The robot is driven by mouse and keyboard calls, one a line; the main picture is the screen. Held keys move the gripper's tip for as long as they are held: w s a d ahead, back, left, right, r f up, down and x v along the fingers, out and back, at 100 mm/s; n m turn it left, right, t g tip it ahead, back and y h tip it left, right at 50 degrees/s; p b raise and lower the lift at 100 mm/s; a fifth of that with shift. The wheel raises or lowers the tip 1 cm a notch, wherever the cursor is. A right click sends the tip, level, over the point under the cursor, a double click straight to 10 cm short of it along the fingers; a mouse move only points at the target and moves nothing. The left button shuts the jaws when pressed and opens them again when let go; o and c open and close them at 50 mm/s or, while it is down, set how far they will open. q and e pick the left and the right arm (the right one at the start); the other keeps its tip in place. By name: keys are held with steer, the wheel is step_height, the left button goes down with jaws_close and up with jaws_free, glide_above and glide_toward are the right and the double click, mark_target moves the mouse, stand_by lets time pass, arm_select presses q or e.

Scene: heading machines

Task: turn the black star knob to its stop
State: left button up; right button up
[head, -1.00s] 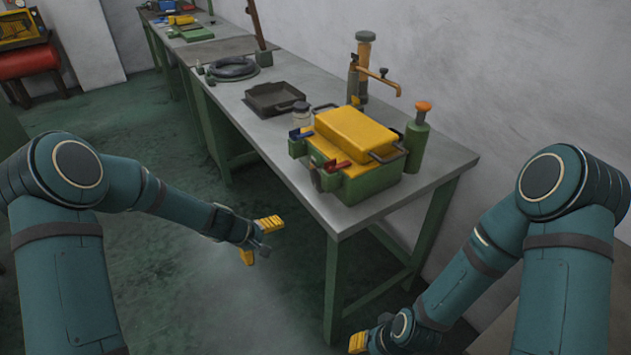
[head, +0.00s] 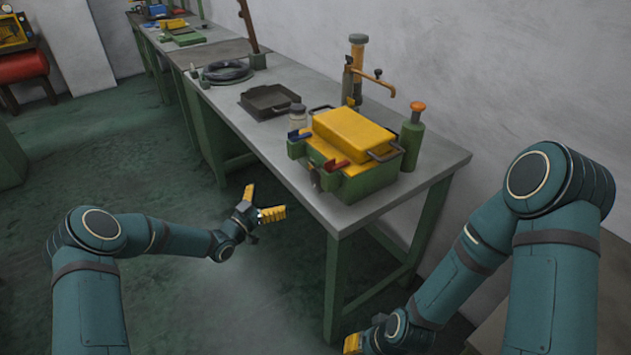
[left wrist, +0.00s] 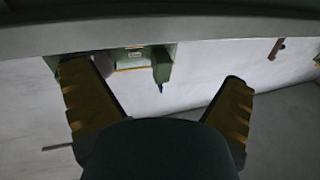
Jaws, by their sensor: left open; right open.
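A green machine (head: 375,183) with a yellow top (head: 352,133) stands on the near end of the workbench. A small dark knob-like part (head: 314,180) sits on its front left side; I cannot tell whether it is the black star knob. My left gripper (head: 264,203) is open and empty, beside the bench's left edge, apart from the machine. Its two spread fingers also show in the left wrist view (left wrist: 160,100), with nothing between them. My right gripper (head: 354,343) is low in front of the bench, at the bottom of the head view, partly hidden.
The floor left of the bench is clear.

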mark_target(315, 182)
arm_select(q)
steer(key=s+d+r+m+g+h, duration=0.1)
steer(key=s+d+m+g+h, duration=0.2)
steer(key=s+m+g+h, duration=0.3)
steer(key=shift+m+t+h, duration=0.5)
steer(key=shift+t+h, duration=0.2)
steer(key=b+x, duration=0.1)
steer(key=x, duration=1.2)
steer(key=shift+w+d+r, duration=0.15)
steer(key=shift+w+r, duration=0.05)
steer(key=shift+r, duration=0.05)
steer(key=shift+r, duration=0.1)
steer(key=c, duration=1.1)
